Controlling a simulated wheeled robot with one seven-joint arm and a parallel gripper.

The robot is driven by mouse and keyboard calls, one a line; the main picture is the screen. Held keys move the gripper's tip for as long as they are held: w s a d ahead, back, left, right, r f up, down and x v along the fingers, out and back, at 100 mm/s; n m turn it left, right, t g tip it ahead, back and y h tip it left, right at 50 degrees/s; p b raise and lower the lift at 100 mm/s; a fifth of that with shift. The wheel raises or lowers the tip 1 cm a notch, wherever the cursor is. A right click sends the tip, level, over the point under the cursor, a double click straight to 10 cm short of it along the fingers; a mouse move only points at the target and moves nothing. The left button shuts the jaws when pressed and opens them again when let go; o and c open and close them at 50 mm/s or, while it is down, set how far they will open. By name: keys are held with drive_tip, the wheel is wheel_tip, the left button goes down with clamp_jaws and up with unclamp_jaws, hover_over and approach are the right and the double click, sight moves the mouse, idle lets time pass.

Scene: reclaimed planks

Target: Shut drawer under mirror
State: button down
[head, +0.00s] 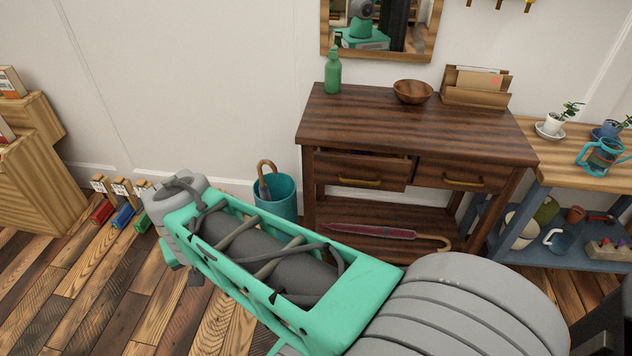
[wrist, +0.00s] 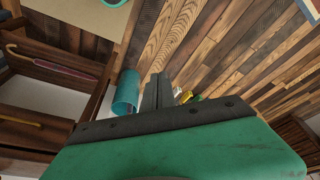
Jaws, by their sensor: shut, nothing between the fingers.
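A dark wooden console table (head: 415,118) stands against the wall under the framed mirror (head: 436,28). Its left drawer (head: 358,171) is pulled out a little, with a dark gap along its top edge and a brass handle. Its right drawer (head: 452,175) looks flush. In the wrist view, a drawer front with a brass handle (wrist: 20,121) shows at the left. My gripper (wrist: 158,80) is shut and empty, apart from the drawer. In the head view my arm reaches left in front of the table, and the fingertips cannot be made out there.
A teal umbrella stand (head: 276,197) is left of the table. A red umbrella (head: 370,231) lies on the lower shelf. A green bottle (head: 333,74), bowl (head: 413,91) and letter holder (head: 476,88) stand on top. A blue-framed bench (head: 560,178) is right.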

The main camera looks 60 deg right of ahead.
drive_tip(key=s+d+m+g+h+b, duration=0.1)
drive_tip(key=d+m+h+b, duration=0.3)
drive_tip(key=d+m, duration=1.2)
drive_tip(key=s+d+r+m+g+h+b, duration=0.1)
drive_tip(key=s+d+m+g, duration=0.1)
drive_tip(key=s+d+m, duration=0.35)
drive_tip(key=s+d+m+g+h+b, duration=0.1)
drive_tip(key=s+d+m, duration=0.2)
drive_tip(key=d, duration=0.6)
drive_tip(key=d+f+b, duration=0.3)
drive_tip(key=d+f, duration=0.3)
drive_tip(key=d, duration=0.4)
drive_tip(key=shift+w, duration=0.15)
